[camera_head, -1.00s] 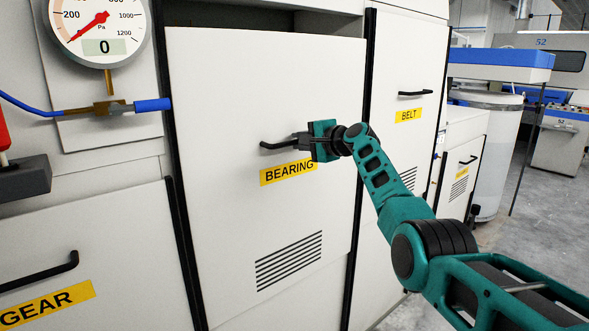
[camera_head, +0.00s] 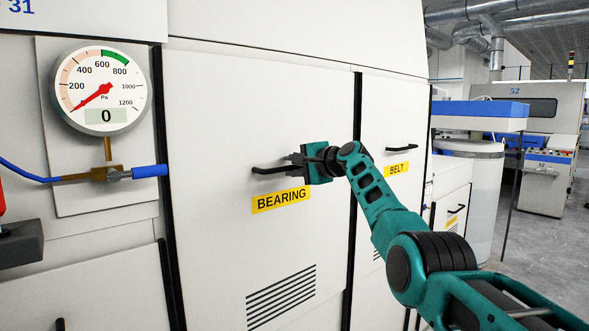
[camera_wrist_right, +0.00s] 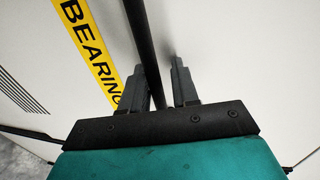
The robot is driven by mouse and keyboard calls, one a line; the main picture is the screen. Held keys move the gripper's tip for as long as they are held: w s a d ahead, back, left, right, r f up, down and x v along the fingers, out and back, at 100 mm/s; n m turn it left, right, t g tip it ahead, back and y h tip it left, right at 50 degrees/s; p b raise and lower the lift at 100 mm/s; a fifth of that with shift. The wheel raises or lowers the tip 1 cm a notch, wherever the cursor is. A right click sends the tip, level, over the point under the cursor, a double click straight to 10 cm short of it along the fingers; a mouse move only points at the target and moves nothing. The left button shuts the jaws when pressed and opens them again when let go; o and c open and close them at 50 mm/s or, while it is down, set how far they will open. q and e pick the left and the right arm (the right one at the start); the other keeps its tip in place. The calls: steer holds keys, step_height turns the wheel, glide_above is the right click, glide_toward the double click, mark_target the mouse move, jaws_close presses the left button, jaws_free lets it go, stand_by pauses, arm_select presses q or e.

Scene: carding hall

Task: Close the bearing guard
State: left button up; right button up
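The bearing guard (camera_head: 230,125) is a white panel with a yellow BEARING label (camera_head: 281,199) and a black bar handle (camera_head: 268,170). In the head view it looks flush with the panels around it, with no open gap along its top edge. My right gripper (camera_head: 294,161) is at the right end of the handle. In the right wrist view the handle bar (camera_wrist_right: 143,40) runs between the two fingers of the right gripper (camera_wrist_right: 160,82). The fingers stand apart, with a gap between the bar and the right finger. My left gripper is not in view.
A gauge (camera_head: 102,90) reading 0 and a blue hose end (camera_head: 149,171) sit left of the guard. The belt guard (camera_head: 393,120) with its own handle is on the right. A red and dark fixture (camera_head: 18,250) is at the left edge. Floor is free at the far right.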

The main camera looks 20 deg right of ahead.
steer(key=shift+o, duration=0.9)
steer(key=shift+r, duration=0.25)
steer(key=shift+f, duration=0.25)
steer(key=b+v, duration=0.3)
steer(key=v, duration=1)
steer(key=shift+b, duration=0.4)
